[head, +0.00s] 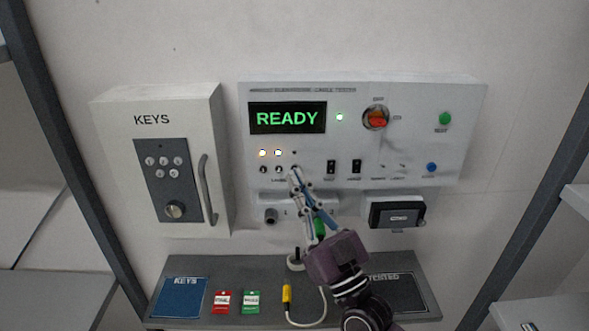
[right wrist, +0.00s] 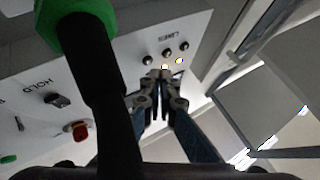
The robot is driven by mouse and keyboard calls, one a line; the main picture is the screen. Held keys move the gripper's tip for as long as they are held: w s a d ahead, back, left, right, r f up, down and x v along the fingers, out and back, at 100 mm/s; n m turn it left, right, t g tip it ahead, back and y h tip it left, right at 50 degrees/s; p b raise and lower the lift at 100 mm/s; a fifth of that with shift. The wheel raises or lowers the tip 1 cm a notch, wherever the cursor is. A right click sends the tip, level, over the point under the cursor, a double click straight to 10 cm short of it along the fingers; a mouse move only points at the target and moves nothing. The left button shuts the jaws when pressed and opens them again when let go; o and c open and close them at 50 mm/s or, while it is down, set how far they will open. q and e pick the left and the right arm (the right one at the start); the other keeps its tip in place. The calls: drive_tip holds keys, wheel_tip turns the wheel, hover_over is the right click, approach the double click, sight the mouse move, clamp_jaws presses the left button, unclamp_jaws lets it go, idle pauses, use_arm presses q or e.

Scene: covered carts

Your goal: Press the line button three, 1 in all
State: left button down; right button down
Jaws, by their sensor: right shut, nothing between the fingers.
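The tester panel (head: 440,150) is a white box on the wall with a screen reading READY. At its lower left are the line buttons, with the first (head: 263,169) and second (head: 278,169) visible below two lit lamps. The third lamp (head: 294,152) is dark. My right gripper (head: 296,174) is shut and empty, its fingertips at the third button's place and largely covering it. In the right wrist view, the shut fingertips (right wrist: 160,76) lie close to the line button row (right wrist: 167,53). Contact cannot be told. My left gripper is not in view.
A white KEYS box (head: 110,150) with keypad and handle is left of the panel. Below, a grey shelf (head: 265,275) holds red (head: 222,302) and green (head: 250,302) tags and a yellow-ended cable (head: 287,294). A green-and-black object (right wrist: 92,50) is close to the wrist camera.

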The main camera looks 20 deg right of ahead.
drive_tip(key=shift+w+d, duration=0.15)
drive_tip(key=shift+w, duration=0.3)
drive_tip(key=shift+w+d, duration=0.1)
drive_tip(key=shift+w, duration=0.15)
idle(0.6)
idle(0.4)
drive_tip(key=shift+s+a+p, duration=0.25)
drive_tip(key=shift+s+p, duration=0.05)
drive_tip(key=shift+s, duration=0.45)
drive_tip(key=s, duration=0.2)
drive_tip(key=s+a+p, duration=0.1)
drive_tip(key=s, duration=0.1)
drive_tip(key=shift+s+a, duration=0.2)
drive_tip(key=shift+s, duration=0.15)
